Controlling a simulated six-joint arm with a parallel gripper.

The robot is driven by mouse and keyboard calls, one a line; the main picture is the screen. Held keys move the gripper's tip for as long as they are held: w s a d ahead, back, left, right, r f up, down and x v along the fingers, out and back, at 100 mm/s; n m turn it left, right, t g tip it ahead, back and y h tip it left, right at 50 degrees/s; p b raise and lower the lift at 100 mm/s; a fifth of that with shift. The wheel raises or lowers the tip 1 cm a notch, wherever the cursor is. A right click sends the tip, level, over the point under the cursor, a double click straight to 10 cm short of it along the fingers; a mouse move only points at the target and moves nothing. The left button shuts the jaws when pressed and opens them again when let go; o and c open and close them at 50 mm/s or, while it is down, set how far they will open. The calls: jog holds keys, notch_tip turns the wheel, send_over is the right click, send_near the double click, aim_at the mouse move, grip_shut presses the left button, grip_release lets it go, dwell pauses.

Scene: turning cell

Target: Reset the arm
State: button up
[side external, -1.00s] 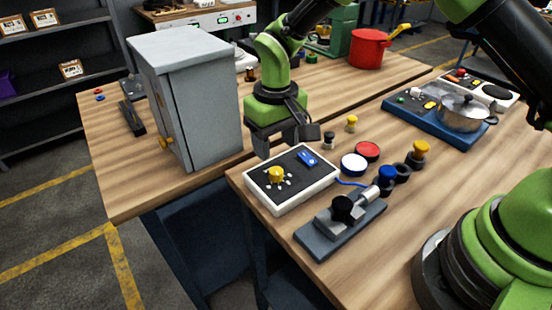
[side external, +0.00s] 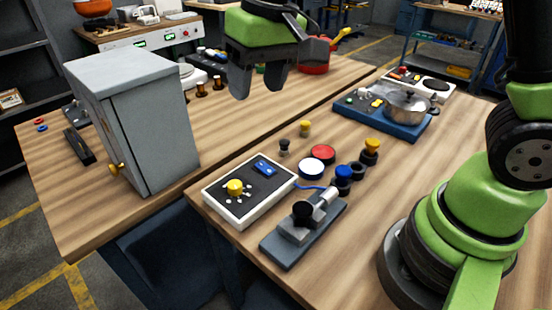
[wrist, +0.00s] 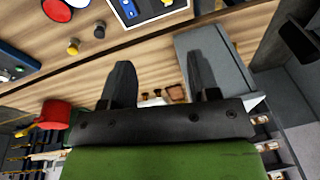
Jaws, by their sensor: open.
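My gripper (side external: 258,90) is open and empty. It hangs in the air above the wooden bench, its two dark fingers apart and pointing down. In the side view it appears right of the grey cabinet (side external: 135,125) and above the control box with a yellow knob (side external: 234,187). The wrist view shows the same gripper (wrist: 160,62) with nothing between its fingers. Part of my arm above the gripper is cut off by the top edge of the side view.
The bench holds a black-knobbed fixture (side external: 303,213), a red button (side external: 322,154), a white button (side external: 311,169) and small yellow-topped and dark knobs. A steel pot (side external: 408,103) stands on a blue base at right. A red pot (side external: 314,62) stands behind.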

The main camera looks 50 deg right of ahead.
jog(key=s+d+r+m+t, duration=0.1)
jog(key=s+d+r+t, duration=0.1)
jog(key=s, duration=0.6)
jog(key=s+d+r+m+t+y, duration=0.1)
jog(key=s+d+r+t, duration=0.1)
jog(key=s+r, duration=0.3)
jog(key=s+t, duration=0.1)
jog(key=s, duration=0.3)
jog(key=shift+s+d+m, duration=0.2)
jog(key=shift+d+m, duration=0.1)
